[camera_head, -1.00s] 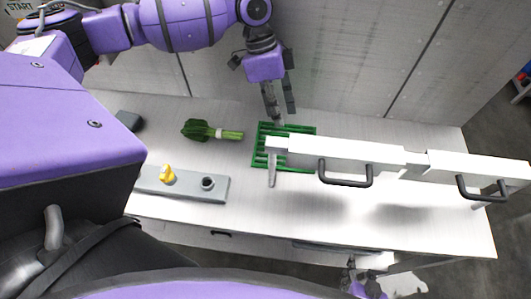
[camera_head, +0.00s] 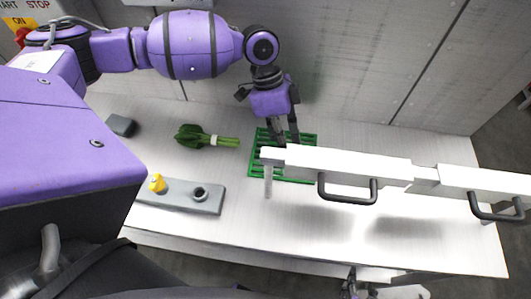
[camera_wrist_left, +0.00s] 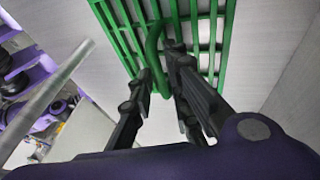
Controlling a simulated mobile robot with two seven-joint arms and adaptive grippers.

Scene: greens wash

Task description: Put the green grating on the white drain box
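The green grating (camera_head: 305,140) lies on the metal table, partly hidden by the white beam. My left gripper (camera_head: 285,138) is over its far part, pointing down. In the left wrist view, the left gripper's two fingers (camera_wrist_left: 158,82) stand apart, on either side of a curved green handle on the grating (camera_wrist_left: 115,22); I cannot tell whether they touch it. A small part of my right gripper (camera_head: 350,282) shows at the bottom edge; its fingers are unclear. I cannot make out a white drain box for certain.
A long white beam with black handles (camera_head: 350,165) runs above the table's right side, a grey pipe (camera_head: 268,182) hanging from its left end. Green leafy vegetables (camera_head: 190,137) lie left of the grating. A grey panel with a yellow knob (camera_head: 180,196) and a dark block (camera_head: 122,125) are further left.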

